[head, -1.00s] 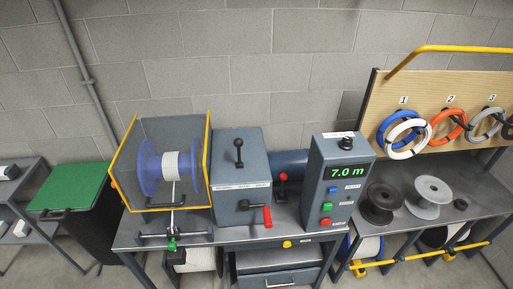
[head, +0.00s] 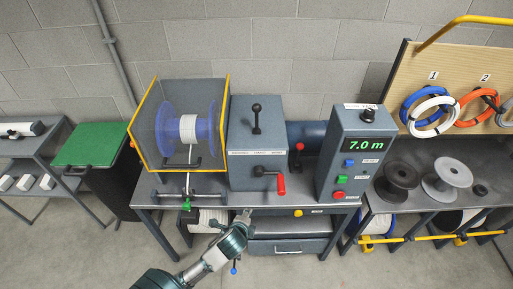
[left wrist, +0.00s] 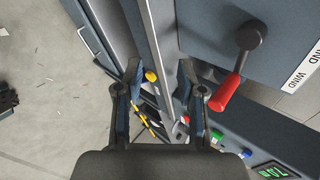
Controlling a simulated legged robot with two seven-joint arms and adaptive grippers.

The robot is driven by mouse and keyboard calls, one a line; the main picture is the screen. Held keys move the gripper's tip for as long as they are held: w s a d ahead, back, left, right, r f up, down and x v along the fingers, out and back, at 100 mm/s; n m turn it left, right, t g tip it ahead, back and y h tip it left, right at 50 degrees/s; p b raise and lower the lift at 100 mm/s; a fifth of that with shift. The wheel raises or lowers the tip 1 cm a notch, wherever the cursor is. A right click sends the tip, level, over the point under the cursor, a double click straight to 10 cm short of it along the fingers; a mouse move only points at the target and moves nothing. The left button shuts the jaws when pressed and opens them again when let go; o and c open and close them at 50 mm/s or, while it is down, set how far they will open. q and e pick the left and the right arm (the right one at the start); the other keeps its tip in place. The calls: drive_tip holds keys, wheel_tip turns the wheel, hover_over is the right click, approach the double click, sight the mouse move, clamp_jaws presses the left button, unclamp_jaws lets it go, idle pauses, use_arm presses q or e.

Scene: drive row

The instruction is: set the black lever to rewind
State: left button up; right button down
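The black lever (head: 256,118), with a round knob, stands roughly upright on top of the grey-blue drive box (head: 258,139). Its label is too small to read in the head view. My left gripper (head: 243,214) is in front of and below the drive box, near the bench's front edge, apart from the lever. In the left wrist view, the left gripper (left wrist: 160,72) is open and empty. My right gripper is out of view.
A red-handled crank (head: 280,184) juts from the box front; its red grip (left wrist: 224,92) shows in the wrist view. A red lever (head: 299,147) and the display console (head: 349,165), reading 7.0 m, stand to the right. The guarded blue spool (head: 165,135) is to the left.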

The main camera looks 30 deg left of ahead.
use_arm(q)
drive_tip(key=w+a+r+m+t+y, duration=0.1)
drive_tip(key=w+a+r+m+t, duration=0.1)
drive_tip(key=w+r+m, duration=0.3)
drive_tip(key=w+a+r+m+t+y, duration=0.1)
drive_tip(key=w+a+r+m+t, duration=0.15)
drive_tip(key=r, duration=0.35)
drive_tip(key=m+t+y, duration=0.1)
drive_tip(key=m+t, duration=0.2)
drive_tip(key=m, duration=0.6)
approach(256, 116)
drive_tip(key=p+x, duration=0.1)
drive_tip(key=x, duration=1)
drive_tip(key=shift+d+r, duration=0.1)
drive_tip(key=shift+r, duration=0.05)
clamp_jaws()
